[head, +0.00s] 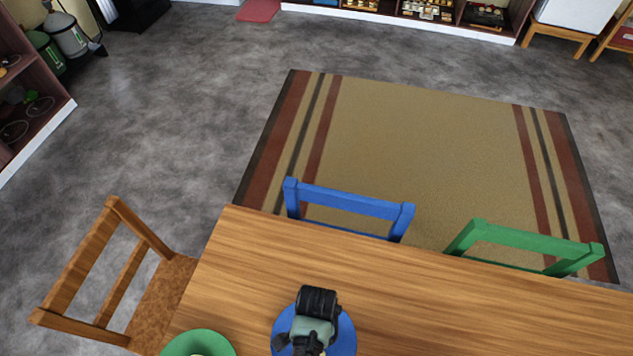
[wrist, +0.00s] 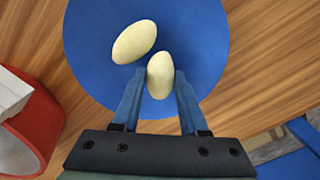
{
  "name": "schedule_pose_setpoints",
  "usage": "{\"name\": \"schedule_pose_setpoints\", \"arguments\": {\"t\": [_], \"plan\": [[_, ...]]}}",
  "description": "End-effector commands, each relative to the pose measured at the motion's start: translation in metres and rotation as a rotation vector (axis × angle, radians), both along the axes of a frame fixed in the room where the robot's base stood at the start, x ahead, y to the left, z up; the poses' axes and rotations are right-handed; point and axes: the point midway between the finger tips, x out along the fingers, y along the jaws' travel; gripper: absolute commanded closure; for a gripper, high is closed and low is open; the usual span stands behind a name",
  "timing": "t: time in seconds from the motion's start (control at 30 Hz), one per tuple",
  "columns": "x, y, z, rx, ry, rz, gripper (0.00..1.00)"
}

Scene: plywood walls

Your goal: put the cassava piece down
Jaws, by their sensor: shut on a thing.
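A cassava piece (wrist: 160,80), a pale cream oval, is between the fingertips of my gripper (wrist: 161,85) in the wrist view. The gripper is shut on it, over a round blue plate (wrist: 205,40). A second, similar pale oval piece (wrist: 134,41) lies on the plate just up and left of the held piece. I cannot tell whether the held piece touches the plate. In the head view the blue plate (head: 347,328) is on the table at the bottom, and my gripper and wrist hide its middle and the pieces.
The wooden table (head: 450,315) has clear room right of the plate. A green plate (head: 190,340) stands to the left. A red round object (wrist: 40,125) shows at the wrist view's left. Blue (head: 350,202), green (head: 530,242) and wooden (head: 120,275) chairs surround the table.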

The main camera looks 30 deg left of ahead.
Motion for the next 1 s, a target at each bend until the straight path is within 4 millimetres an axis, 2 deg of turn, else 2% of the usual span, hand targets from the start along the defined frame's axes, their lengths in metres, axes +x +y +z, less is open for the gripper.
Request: {"name": "schedule_pose_setpoints", "arguments": {"t": [0.43, 0.47, 0.5, 0.8, 1.0], "plan": [[0.000, 0.000, -0.009, 0.001, 0.000, 0.000, 1.00], [0.000, 0.000, -0.009, 0.001, 0.000, 0.000, 0.53], [0.000, 0.000, -0.008, 0.000, -0.001, 0.000, 0.46], [0.000, 0.000, -0.007, 0.000, -0.001, 0.000, 0.45], [0.001, 0.000, 0.009, 0.002, -0.003, 0.000, 0.45]]}}
